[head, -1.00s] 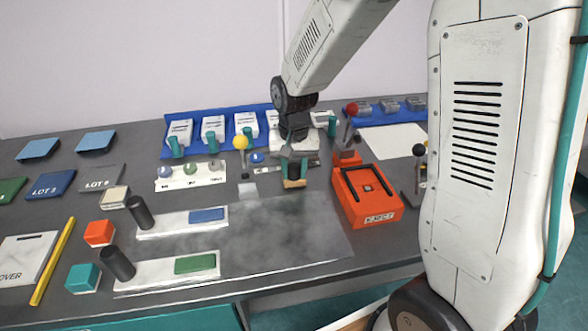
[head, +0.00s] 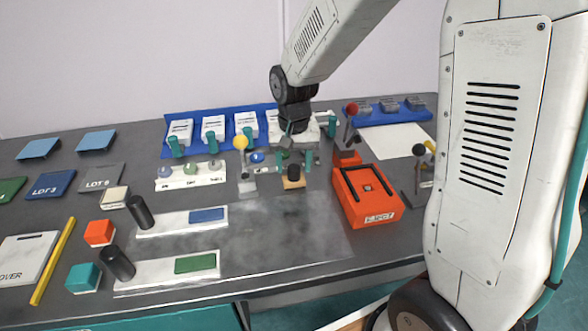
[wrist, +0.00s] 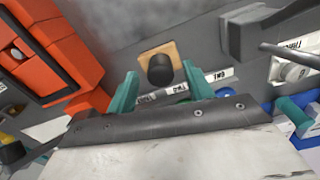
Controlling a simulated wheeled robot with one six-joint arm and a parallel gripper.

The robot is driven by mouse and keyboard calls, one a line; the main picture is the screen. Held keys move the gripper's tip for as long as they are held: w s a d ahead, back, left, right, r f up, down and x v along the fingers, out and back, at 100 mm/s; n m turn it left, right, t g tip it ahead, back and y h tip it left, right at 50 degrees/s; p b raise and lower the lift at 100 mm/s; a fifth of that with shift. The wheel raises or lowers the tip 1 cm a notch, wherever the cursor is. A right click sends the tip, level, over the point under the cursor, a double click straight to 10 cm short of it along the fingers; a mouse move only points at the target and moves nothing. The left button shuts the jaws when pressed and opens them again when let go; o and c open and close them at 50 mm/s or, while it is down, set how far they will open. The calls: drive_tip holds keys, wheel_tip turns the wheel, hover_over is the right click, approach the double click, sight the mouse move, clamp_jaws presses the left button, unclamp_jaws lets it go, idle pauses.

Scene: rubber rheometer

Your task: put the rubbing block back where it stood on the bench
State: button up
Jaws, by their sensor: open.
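The rubbing block (head: 293,183) is a tan slab with a round black knob on top. It stands upright on the dark bench, left of the orange eject unit. In the wrist view the block (wrist: 176,50) shows just beyond my fingertips, its knob roughly in line with the gap. My gripper (head: 294,160) has two teal fingers spread apart, with nothing between them. It is behind and above the block, apart from it as far as I can tell. The fingers also show in the wrist view (wrist: 160,84).
The orange unit (head: 382,212) is close on the right. A yellow-knobbed lever (head: 241,144) stands to the left. A smeared grey patch (head: 285,235) of bench in front is clear. White strips with black-handled rollers (head: 118,264) lie front left.

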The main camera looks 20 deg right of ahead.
sight(294, 167)
wheel_tip(294, 167, up, 10)
drive_tip(key=s+d+r+n, duration=0.1)
drive_tip(key=s+r+n, duration=0.1)
drive_tip(key=s, duration=1.1)
drive_tip(key=s+d+r+n+t, duration=0.1)
drive_tip(key=s+r, duration=0.3)
drive_tip(key=s, duration=0.8)
drive_tip(key=shift+s+d+n, duration=0.4)
drive_tip(key=shift+d+n, duration=0.1)
drive_tip(key=shift+d, duration=0.15)
